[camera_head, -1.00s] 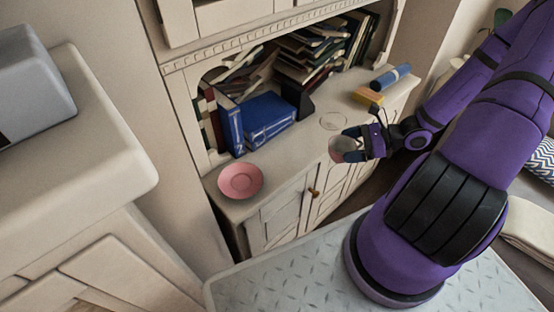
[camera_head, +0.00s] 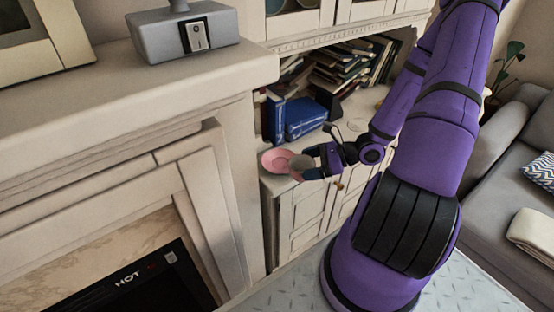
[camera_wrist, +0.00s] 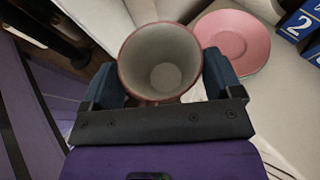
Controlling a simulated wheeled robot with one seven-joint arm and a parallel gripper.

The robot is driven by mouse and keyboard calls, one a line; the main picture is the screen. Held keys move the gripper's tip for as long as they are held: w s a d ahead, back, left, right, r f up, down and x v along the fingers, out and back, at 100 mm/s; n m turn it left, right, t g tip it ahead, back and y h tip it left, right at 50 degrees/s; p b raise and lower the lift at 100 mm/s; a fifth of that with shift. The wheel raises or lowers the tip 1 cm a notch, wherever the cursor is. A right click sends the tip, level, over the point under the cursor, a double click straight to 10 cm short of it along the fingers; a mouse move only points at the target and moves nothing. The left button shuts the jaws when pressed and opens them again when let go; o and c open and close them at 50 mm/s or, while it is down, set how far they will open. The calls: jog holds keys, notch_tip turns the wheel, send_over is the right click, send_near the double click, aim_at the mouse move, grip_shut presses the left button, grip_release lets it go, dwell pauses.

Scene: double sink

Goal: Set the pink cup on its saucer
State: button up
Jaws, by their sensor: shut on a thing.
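The pink cup (camera_head: 301,166), pinkish outside with a greyish inside, is held by my gripper (camera_head: 311,162) off the cabinet top. In the wrist view the cup (camera_wrist: 160,50) sits between the two dark fingers of my gripper (camera_wrist: 160,72), its open mouth facing the camera. The pink saucer (camera_head: 274,157) lies flat and empty on the left end of the cabinet top. The cup overlaps its right edge in the head view. In the wrist view the saucer (camera_wrist: 234,38) is to the upper right of the cup, apart from it.
Blue books (camera_head: 304,117) stand behind the saucer and also show in the wrist view (camera_wrist: 302,22). A fireplace mantel (camera_head: 130,75) with a grey box (camera_head: 183,35) is close at the left. A sofa (camera_head: 505,160) is at the right.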

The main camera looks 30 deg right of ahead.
jog(key=shift+w+d+f, duration=0.25)
jog(key=shift+w+f, duration=0.55)
jog(key=shift+w, duration=1.45)
jog(key=shift+w+d+f, duration=0.2)
jog(key=shift+w+f, duration=0.6)
jog(key=shift+w, duration=1.4)
jog(key=shift+w+d+f, duration=0.25)
jog(key=shift+w+f, duration=0.55)
jog(key=shift+w, duration=1.45)
jog(key=shift+f, duration=0.35)
jog(key=o, duration=0.8)
jog(key=shift+r, duration=0.1)
